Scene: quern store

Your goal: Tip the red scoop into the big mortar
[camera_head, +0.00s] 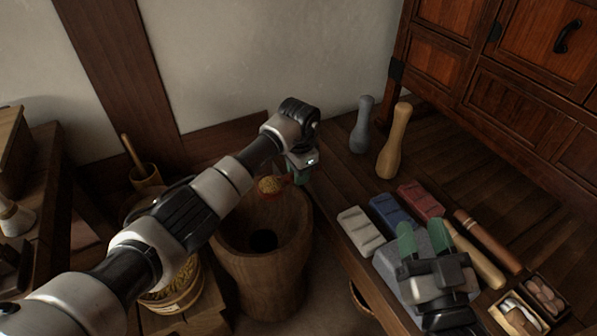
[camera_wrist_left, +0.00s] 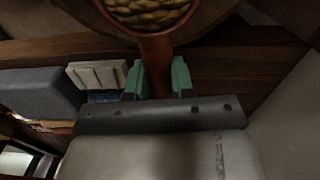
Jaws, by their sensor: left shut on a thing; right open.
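My left gripper (camera_head: 300,173) is shut on the handle of the red scoop (camera_head: 283,181). In the left wrist view the green fingers (camera_wrist_left: 160,76) clasp the red handle (camera_wrist_left: 156,52) from both sides. The scoop's bowl is full of yellow-brown grains (camera_wrist_left: 150,12) and looks about level. In the head view the scoop is above the far part of the big wooden mortar (camera_head: 265,275), whose dark hollow shows below it. My right gripper (camera_head: 425,238) is open and empty, over a grey block (camera_head: 388,262) on the right bench; I cannot tell whether it touches the block.
White (camera_head: 360,230), blue (camera_head: 390,215) and red (camera_head: 420,200) blocks lie on the bench right of the mortar. Two pestle-like pieces, grey (camera_head: 362,125) and wooden (camera_head: 394,142), stand behind them. A tub of grain (camera_head: 175,298) stands left of the mortar, partly behind my left arm.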

